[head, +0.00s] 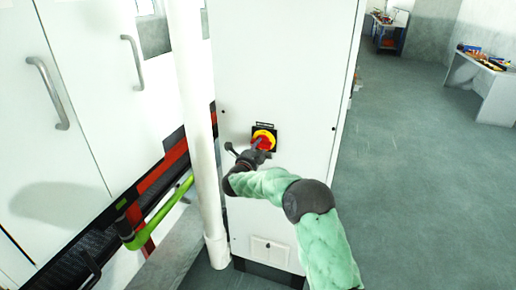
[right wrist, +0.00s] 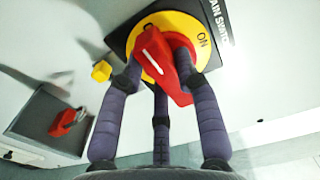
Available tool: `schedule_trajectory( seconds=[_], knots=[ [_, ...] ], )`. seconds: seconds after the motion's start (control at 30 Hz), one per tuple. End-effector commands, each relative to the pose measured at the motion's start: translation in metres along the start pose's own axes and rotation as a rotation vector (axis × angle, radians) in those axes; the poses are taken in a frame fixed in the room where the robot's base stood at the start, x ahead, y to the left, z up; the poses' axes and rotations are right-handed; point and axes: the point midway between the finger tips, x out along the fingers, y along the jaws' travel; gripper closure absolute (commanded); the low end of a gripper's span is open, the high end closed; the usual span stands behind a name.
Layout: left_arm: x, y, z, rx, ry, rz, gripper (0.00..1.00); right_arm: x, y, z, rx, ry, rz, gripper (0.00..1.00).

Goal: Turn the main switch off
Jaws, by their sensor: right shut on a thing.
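The main switch has a red handle (head: 264,142) on a yellow disc (head: 271,134), set on a black plate on the white cabinet door. My right gripper (head: 261,149) reaches it from below and in front. In the right wrist view the red handle (right wrist: 175,80) lies between the purple fingers of that gripper (right wrist: 158,67), which is shut on it. The handle is slanted, and its white mark points up and left, away from the "ON" print on the disc (right wrist: 203,40). The fingers hide part of the disc. My left gripper is not in view.
A white vertical pipe (head: 199,120) stands just left of the cabinet (head: 290,60). The belt machine with a green bar (head: 160,212) is further left. In the right wrist view, a yellow knob (right wrist: 101,71) and a red part (right wrist: 66,122) sit left. Open floor lies right.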

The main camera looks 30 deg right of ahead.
Motion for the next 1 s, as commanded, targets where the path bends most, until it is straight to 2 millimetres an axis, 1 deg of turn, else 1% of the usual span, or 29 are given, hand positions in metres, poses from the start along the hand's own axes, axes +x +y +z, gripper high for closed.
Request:
schedule_trajectory(
  seconds=[0.13, 0.17, 0.2, 0.23, 0.53, 0.67, 0.77, 1.0],
  knots=[
    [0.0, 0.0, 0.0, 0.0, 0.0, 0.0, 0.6, -0.001, 0.0, 0.001, -0.003, -0.003, 0.0, 1.0],
    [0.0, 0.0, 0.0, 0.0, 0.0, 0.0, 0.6, -0.001, 0.0, 0.001, -0.003, -0.003, 0.0, 0.59],
    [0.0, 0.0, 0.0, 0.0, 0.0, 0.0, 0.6, -0.001, 0.0, 0.001, -0.003, -0.003, 0.0, 0.48],
    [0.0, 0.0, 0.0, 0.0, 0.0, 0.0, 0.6, -0.001, 0.0, 0.001, -0.002, -0.003, 0.0, 0.43],
    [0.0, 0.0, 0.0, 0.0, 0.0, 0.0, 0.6, -0.001, 0.0, 0.0, 0.0, -0.001, 0.0, 0.43],
    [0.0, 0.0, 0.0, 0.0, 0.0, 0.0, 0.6, -0.007, 0.0, 0.0, 0.0, -0.001, 0.0, 0.43],
    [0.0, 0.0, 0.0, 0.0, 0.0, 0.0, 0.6, -0.019, 0.0, 0.001, 0.0, -0.003, 0.001, 0.43],
    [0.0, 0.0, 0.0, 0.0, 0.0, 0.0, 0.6, -0.067, 0.0, 0.002, -0.001, -0.005, 0.001, 0.43]
  ],
)
